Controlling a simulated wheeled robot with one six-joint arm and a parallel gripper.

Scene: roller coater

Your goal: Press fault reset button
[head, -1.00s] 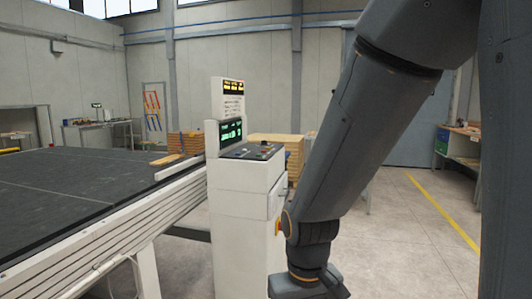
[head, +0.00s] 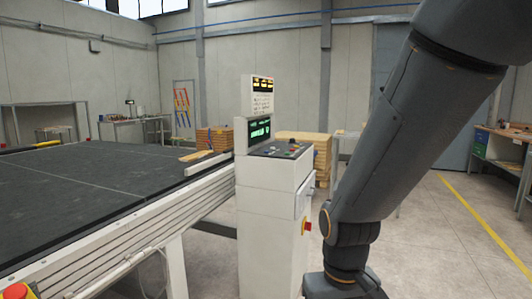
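The white control cabinet (head: 268,222) stands at the right end of the roller coater's conveyor in the head view. Its sloped top panel (head: 280,149) carries several small buttons, one of them red. A green-lit screen (head: 259,131) and a yellow-lit display (head: 262,84) stand above the panel. The fault reset button cannot be told apart from the others at this size. My arm comes down from the upper right, to the right of the cabinet. My gripper's fingers are below the frame, so whether it is open or shut does not show.
The dark conveyor bed (head: 95,190) fills the left side. A red emergency stop (head: 306,226) sits on the cabinet's right side, close to my arm. Another red button (head: 17,292) is at the bottom left. Stacked boards (head: 305,137) stand behind the cabinet. Open floor lies to the right.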

